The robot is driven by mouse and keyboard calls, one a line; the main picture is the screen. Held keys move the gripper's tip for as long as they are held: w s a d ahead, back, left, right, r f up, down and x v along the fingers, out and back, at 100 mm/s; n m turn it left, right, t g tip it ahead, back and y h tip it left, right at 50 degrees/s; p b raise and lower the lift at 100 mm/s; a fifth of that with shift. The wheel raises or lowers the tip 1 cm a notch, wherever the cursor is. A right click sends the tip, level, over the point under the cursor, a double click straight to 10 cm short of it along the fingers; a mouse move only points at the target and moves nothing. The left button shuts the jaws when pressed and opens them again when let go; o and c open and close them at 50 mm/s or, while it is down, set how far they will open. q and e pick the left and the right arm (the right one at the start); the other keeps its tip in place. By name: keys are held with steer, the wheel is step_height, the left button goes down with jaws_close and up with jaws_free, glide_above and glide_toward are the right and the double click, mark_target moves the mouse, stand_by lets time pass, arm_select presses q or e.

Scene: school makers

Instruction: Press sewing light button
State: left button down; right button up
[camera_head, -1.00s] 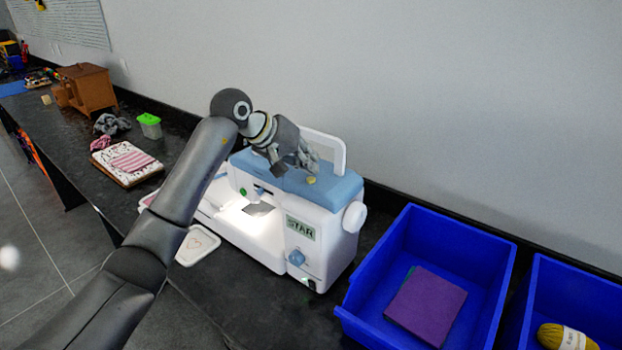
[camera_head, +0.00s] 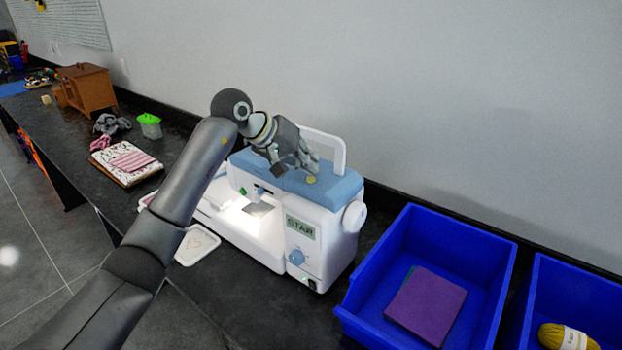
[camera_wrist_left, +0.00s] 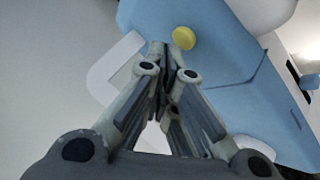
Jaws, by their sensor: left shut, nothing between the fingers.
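The white and blue sewing machine (camera_head: 325,218) stands on the dark counter, with its work light shining on the bed below the needle. A small round yellow button (camera_head: 311,180) sits on its blue top; it also shows in the left wrist view (camera_wrist_left: 184,38). A green button (camera_head: 243,191) is on the front, left of the needle. My left gripper (camera_head: 312,166) is shut and empty over the blue top, its tips close beside the yellow button. In the left wrist view the fingertips (camera_wrist_left: 165,60) are just left of and below the button; I cannot tell whether they touch it.
A white carry handle (camera_head: 340,150) rises behind the gripper. A notebook (camera_head: 122,162) and a green-lidded container (camera_head: 150,126) lie to the left. The wall is close behind.

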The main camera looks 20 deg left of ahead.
arm_select(q)
steer(key=shift+f, duration=0.35)
steer(key=shift+f+b, duration=0.1)
steer(key=shift+b, duration=0.3)
steer(key=shift+r, duration=0.6)
steer(key=shift+p, duration=0.3)
step_height(320, 180, up, 6)
steer(key=p, duration=0.3)
stand_by(2.3)
